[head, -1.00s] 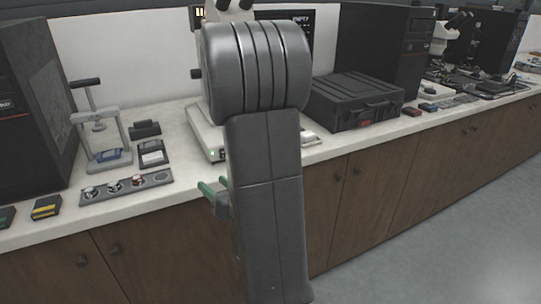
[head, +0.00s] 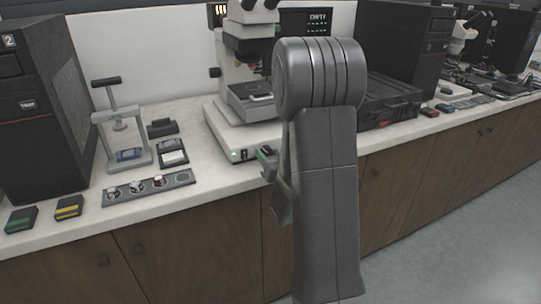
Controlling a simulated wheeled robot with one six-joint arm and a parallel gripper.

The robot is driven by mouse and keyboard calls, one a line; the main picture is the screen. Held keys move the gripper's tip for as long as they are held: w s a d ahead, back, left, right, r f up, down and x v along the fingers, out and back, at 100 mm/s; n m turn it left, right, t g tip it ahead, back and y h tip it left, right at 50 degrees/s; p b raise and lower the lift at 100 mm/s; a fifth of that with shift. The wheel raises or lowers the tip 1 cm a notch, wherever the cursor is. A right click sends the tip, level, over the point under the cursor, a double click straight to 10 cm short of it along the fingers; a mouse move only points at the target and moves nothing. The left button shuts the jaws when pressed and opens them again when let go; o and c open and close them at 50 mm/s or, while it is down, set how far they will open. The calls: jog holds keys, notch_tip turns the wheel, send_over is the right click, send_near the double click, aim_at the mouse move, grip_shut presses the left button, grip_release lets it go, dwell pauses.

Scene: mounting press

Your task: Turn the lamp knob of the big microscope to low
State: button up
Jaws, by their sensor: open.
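The big microscope (head: 233,75) stands on the white counter, left of my arm, with a dark stage and a pale base (head: 228,137). The front of the base shows a small green light and a small dark part beside it, which may be the lamp knob (head: 243,155); its setting is too small to read. My gripper (head: 266,160), with green fingertips, is open just right of the base's front corner, near that dark part. I cannot tell whether it touches. My arm hides the right side of the microscope.
A small hand press (head: 122,130) stands to the left, with a strip of round pieces (head: 150,188) in front. A black case (head: 392,100) lies right of my arm, beside a dark computer tower (head: 405,45). The floor at the right is clear.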

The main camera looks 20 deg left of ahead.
jog(key=c, duration=1)
jog(key=shift+b, duration=0.4)
jog(key=n+b, duration=0.1)
jog(key=b, duration=0.1)
jog(key=n+b, duration=0.1)
jog(key=b, duration=0.1)
jog(key=shift+f+n, duration=0.25)
jog(key=shift+n, duration=0.05)
jog(key=n+b, duration=0.3)
jog(key=b, duration=0.2)
jog(key=shift+n, duration=0.3)
jog(key=n+b, duration=0.4)
jog(key=b, duration=0.1)
jog(key=shift+r+b, duration=0.1)
jog(key=shift+b, duration=0.2)
jog(key=n+b, duration=0.3)
jog(key=shift+r+n, duration=0.2)
jog(key=shift+n, duration=0.1)
jog(key=shift+r+h+b, duration=0.1)
jog(key=shift+h+b, duration=0.2)
